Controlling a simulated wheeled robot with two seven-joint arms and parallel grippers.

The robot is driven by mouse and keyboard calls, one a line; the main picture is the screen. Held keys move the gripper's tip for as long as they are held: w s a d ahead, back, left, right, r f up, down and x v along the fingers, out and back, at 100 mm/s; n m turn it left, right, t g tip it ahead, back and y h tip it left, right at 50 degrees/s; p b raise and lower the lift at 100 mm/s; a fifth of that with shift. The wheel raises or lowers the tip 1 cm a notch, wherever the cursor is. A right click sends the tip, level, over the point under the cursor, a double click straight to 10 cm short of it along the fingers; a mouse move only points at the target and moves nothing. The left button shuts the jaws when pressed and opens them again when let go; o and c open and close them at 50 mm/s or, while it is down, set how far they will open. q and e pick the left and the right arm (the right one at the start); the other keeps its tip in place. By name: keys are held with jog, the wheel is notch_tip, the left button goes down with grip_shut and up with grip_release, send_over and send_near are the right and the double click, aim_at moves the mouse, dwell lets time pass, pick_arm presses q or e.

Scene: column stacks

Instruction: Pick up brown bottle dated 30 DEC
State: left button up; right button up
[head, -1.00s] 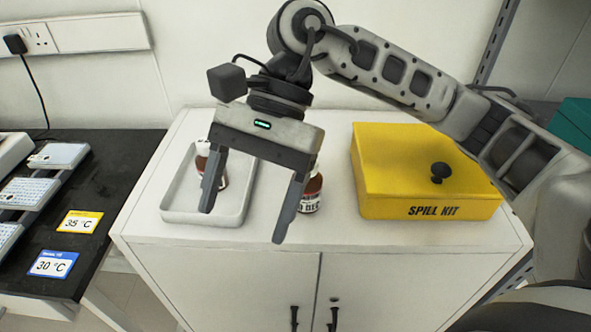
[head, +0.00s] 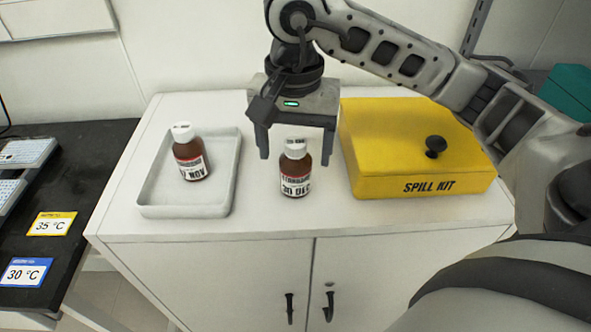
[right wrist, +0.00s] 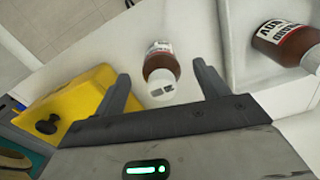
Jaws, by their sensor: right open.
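The brown bottle dated 30 DEC (head: 295,172) stands upright on the white cabinet top, with a white cap and a white label. It also shows in the right wrist view (right wrist: 161,65), between the fingers and beyond them. My right gripper (head: 295,160) is open and empty, behind and above this bottle, with one finger to each side of it in the picture. The right wrist view shows the same open fingers (right wrist: 165,85). Another brown bottle (head: 190,155), whose label ends in NOV, stands in a white tray; it also shows in the right wrist view (right wrist: 285,42). My left gripper is not seen.
The white tray (head: 228,185) lies to the left on the cabinet top (head: 265,212). A yellow spill kit box (head: 385,150) with a black knob stands close on the right. The cabinet top in front of the 30 DEC bottle is clear.

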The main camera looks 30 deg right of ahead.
aim_at(295, 169)
jog(key=shift+w+d+f, duration=0.1)
jog(key=shift+f, duration=1.25)
jog(key=shift+w+d+f, duration=0.1)
jog(key=shift+f, duration=1.2)
jog(key=c, duration=1.2)
